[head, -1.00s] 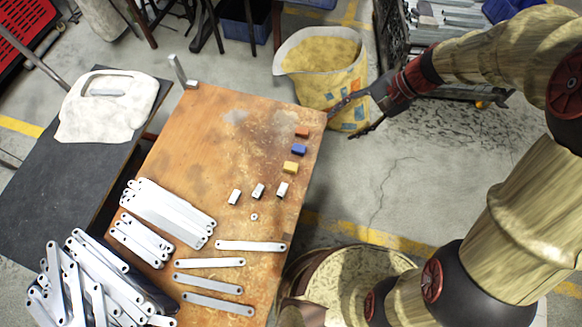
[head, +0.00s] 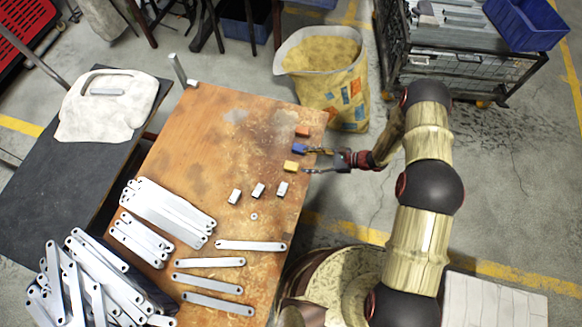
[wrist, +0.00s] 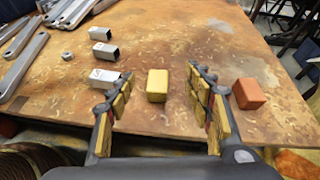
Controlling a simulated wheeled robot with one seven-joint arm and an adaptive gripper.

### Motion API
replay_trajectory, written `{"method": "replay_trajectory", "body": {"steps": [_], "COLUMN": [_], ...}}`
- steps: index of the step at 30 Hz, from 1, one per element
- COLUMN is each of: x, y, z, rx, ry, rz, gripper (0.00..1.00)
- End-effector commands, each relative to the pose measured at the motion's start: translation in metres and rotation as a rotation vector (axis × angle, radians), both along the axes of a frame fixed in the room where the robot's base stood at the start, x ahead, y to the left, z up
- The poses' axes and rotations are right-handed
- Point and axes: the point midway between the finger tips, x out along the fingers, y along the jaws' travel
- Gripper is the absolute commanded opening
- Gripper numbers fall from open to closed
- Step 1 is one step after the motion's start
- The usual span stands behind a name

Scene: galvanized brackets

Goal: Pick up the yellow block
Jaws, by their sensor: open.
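The yellow block (head: 291,166) lies on the orange-brown table near its right edge. In the wrist view the yellow block (wrist: 157,85) stands between and slightly beyond my spread fingers. My gripper (head: 308,161) is open and empty. It reaches in over the table's right edge from the right, with its fingers pointing toward the block. The fingers also show in the wrist view (wrist: 160,77), one on each side of the block with a gap to it.
A blue block (head: 299,149) is close to one finger; that finger seems to hide it in the wrist view. A red block (head: 302,131) lies farther back. Small metal pieces (head: 258,190) and flat brackets (head: 250,246) lie toward the front.

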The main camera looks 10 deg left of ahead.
Motion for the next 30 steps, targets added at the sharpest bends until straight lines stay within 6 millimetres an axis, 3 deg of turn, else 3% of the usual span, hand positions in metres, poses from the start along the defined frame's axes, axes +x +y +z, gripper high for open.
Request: {"method": "replay_trajectory", "body": {"steps": [1,6,17,25,30], "x": [-0.005,-0.012,-0.011,-0.006,-0.005], "y": [0.001,0.002,0.032,0.066,0.075], "z": [-0.016,-0.043,-0.060,-0.072,-0.074], "rx": [0.005,0.015,0.015,0.015,0.015], "ry": [0.024,0.061,0.067,0.068,0.067], "rz": [-0.024,-0.072,-0.078,-0.076,-0.079], "gripper": [0.52,0.52,0.52,0.52,0.52]}}
